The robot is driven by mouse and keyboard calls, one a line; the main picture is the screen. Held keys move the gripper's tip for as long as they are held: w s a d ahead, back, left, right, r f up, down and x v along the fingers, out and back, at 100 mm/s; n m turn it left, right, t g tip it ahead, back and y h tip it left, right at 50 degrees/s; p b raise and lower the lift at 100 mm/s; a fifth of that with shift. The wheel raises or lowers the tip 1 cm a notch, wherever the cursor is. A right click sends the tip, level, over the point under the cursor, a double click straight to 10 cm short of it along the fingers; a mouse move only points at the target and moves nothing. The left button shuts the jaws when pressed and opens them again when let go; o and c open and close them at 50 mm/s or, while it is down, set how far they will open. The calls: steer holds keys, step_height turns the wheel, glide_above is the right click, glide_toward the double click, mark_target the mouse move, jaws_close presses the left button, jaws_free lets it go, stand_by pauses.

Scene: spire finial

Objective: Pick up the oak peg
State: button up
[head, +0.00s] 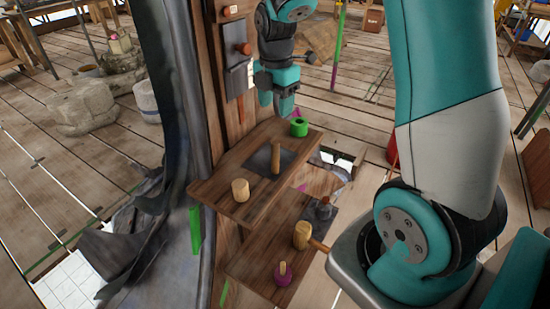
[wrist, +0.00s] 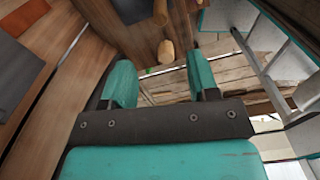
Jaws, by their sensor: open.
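In the head view a slim upright tan wooden peg (head: 276,158) stands on a dark square on the upper shelf (head: 225,187). A short, thicker pale wood cylinder (head: 240,190) stands near that shelf's left end. I cannot tell for sure which is the oak peg. My gripper (head: 286,108) is above the shelf's far end, close over a green ring (head: 299,127) and apart from both wooden pieces. In the wrist view my gripper (wrist: 162,85) is open, with nothing between its fingers. Two rounded wooden ends (wrist: 163,30) show beyond them; which pieces these are is unclear.
A lower shelf (head: 250,262) holds a wooden mallet (head: 302,234), a magenta ring (head: 283,279) around a small peg, and a grey piece (head: 324,208). A wooden post (head: 218,70) with a grey panel (head: 237,82) rises beside the upper shelf. Dark sheeting hangs at left.

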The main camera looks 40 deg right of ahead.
mark_target(275, 154)
step_height(275, 154, down, 16)
steer(key=shift+a+r+p, duration=0.1)
steer(key=shift+a+p, duration=0.05)
steer(key=shift+p, duration=0.6)
steer(key=c, duration=1)
